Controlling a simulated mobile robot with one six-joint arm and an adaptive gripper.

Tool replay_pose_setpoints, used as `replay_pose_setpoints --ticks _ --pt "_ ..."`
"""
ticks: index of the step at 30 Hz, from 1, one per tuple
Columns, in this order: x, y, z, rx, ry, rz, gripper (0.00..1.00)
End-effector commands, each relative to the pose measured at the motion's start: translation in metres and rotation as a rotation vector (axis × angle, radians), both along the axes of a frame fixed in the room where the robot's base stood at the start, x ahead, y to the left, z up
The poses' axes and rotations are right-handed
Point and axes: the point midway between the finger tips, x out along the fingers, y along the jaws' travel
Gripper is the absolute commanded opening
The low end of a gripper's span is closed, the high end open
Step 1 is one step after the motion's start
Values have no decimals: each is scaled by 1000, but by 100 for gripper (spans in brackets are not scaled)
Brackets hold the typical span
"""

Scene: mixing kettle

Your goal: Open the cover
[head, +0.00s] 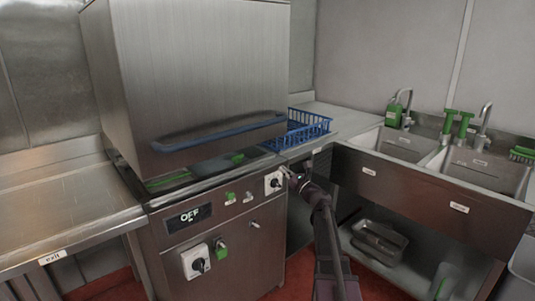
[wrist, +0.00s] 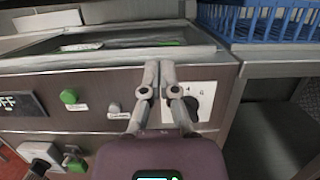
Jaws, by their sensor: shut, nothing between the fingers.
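The cover (head: 195,75) is a large steel hood with a blue bar handle (head: 220,132) across its lower front. A gap shows between the hood's lower edge and the machine's top, with green items visible inside. My gripper (head: 290,172) is shut and empty, in front of the machine's right front beside the rotary knob panel (head: 274,182), below and right of the handle. In the wrist view my gripper (wrist: 158,68) has its fingers together, pointing at the machine's top front edge, with the knob panel (wrist: 196,98) just right. The handle is not in the wrist view.
A blue rack (head: 305,130) stands on the counter right of the machine. A double sink (head: 440,165) with taps and green bottles is at the right. A steel table (head: 60,215) is at the left. The display (head: 190,216) reads OFF.

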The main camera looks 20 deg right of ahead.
Motion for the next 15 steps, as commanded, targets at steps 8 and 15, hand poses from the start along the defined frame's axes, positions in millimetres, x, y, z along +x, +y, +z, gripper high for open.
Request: replay_pose_setpoints --ticks 8,15 --pt "0 0 1 1 0 0 0" --pt "6 2 2 0 0 2 0"
